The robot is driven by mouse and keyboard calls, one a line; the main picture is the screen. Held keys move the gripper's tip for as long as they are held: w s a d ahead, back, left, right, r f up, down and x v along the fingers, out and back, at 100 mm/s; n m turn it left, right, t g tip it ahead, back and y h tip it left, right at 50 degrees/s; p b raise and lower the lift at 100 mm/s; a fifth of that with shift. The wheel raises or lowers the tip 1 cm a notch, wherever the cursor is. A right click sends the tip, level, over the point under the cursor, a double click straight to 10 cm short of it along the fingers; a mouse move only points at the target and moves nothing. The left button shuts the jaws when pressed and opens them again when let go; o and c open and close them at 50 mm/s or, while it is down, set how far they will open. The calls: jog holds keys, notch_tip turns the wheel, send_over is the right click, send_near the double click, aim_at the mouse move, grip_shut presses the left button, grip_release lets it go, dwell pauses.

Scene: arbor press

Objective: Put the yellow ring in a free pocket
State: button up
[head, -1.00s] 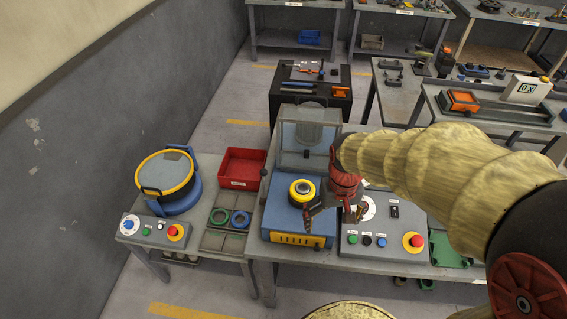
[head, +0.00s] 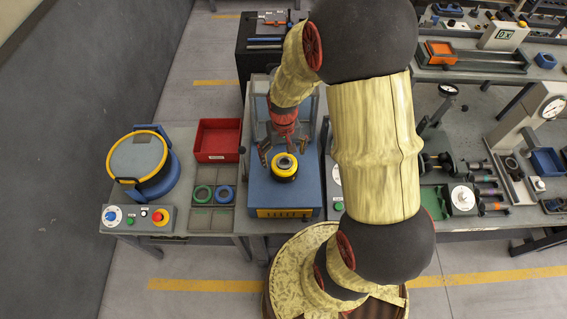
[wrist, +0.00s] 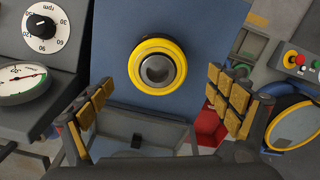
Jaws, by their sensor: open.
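The yellow ring (head: 284,162) sits on a dark round hub on top of the blue machine (head: 262,192). In the wrist view the yellow ring (wrist: 178,48) surrounds a metal centre. My gripper (head: 285,154) is open and empty above the ring, pointing down. In the wrist view its fingers stand wide apart, below the ring in the picture. The grey pocket tray (head: 213,206) lies left of the machine.
A red bin (head: 218,139) stands behind the tray. A round yellow-rimmed machine (head: 138,158) and a control box (head: 138,218) are at the left. The blue machine's raised clear cover (head: 260,108) is close behind my gripper. A dial panel (wrist: 42,27) borders the machine.

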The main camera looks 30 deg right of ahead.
aim_at(284, 162)
jog(key=shift+d+f, duration=0.15)
jog(key=shift+f, duration=1.7)
jog(key=shift+c, duration=0.9)
jog(key=c, duration=1.3)
jog(key=shift+r, duration=0.15)
